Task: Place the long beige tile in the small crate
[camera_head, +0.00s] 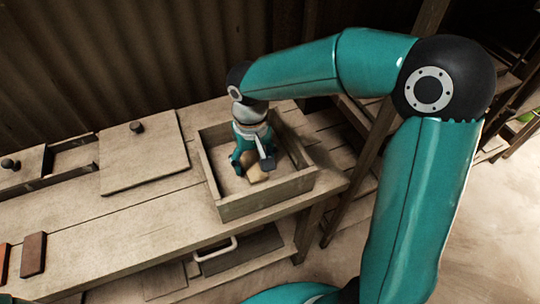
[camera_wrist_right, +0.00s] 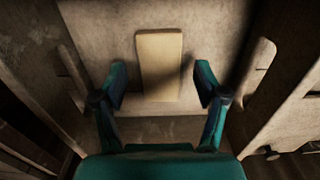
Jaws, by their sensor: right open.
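The small wooden crate (camera_head: 268,196) stands near the right end of the bench, open at the top. The long beige tile (camera_head: 258,174) lies inside it, partly hidden by my right gripper. In the right wrist view the tile (camera_wrist_right: 158,62) shows as a plain pale block on the crate floor. My right gripper (camera_head: 253,165) reaches down into the crate above the tile. Its two fingers (camera_wrist_right: 161,80) are spread wide on either side of the tile, with gaps on both sides. My left gripper does not show.
A square lid (camera_head: 145,160) with a dark knob lies left of the crate. Another knobbed lid (camera_head: 22,166) is at the far left. A reddish-brown tile (camera_head: 33,255) lies at the front left. The bench front between them is clear. A pale handle (camera_head: 215,249) shows below.

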